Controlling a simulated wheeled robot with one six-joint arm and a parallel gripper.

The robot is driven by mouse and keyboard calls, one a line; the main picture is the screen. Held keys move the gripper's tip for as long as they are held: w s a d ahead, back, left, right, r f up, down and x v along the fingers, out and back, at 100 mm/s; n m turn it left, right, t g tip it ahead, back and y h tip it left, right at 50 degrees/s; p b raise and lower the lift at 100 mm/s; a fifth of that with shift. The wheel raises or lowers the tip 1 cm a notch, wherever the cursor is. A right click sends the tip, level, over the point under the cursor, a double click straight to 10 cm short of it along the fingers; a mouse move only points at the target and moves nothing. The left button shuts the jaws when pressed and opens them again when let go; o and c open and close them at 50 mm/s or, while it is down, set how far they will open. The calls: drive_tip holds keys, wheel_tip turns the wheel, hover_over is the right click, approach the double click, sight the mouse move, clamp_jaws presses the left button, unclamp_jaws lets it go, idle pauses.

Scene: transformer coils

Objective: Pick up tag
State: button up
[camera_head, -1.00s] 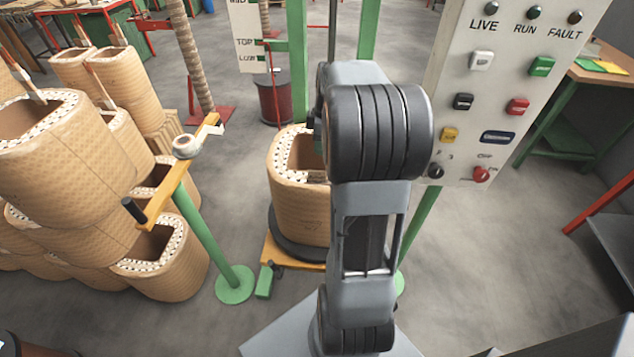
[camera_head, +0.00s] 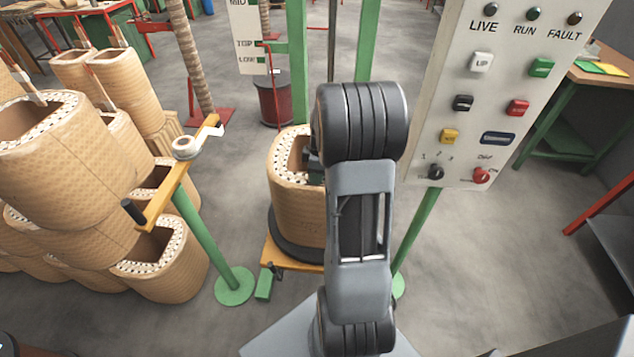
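I cannot make out a tag for certain in the head view. A tan wrapped coil (camera_head: 296,212) with a white-dotted top rim stands upright on a dark round base in the middle. My grey arm reaches over its right side and hides much of its opening. A small dark part at my arm's far end, likely my gripper (camera_head: 313,164), shows at the coil's opening. Its fingers are mostly hidden behind my arm, so I cannot tell whether they are open or hold anything.
A white control panel (camera_head: 497,105) with buttons stands close to the right of my arm. A green post (camera_head: 207,235) with a yellow arm and a white roll (camera_head: 184,147) stands left of the coil. Several stacked coils (camera_head: 62,160) fill the left.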

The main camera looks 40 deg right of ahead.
drive_tip(key=shift+f, duration=0.1)
clamp_jaws()
idle(0.5)
wheel_tip(320, 180, up, 17)
drive_tip(key=p, duration=0.6)
idle(0.4)
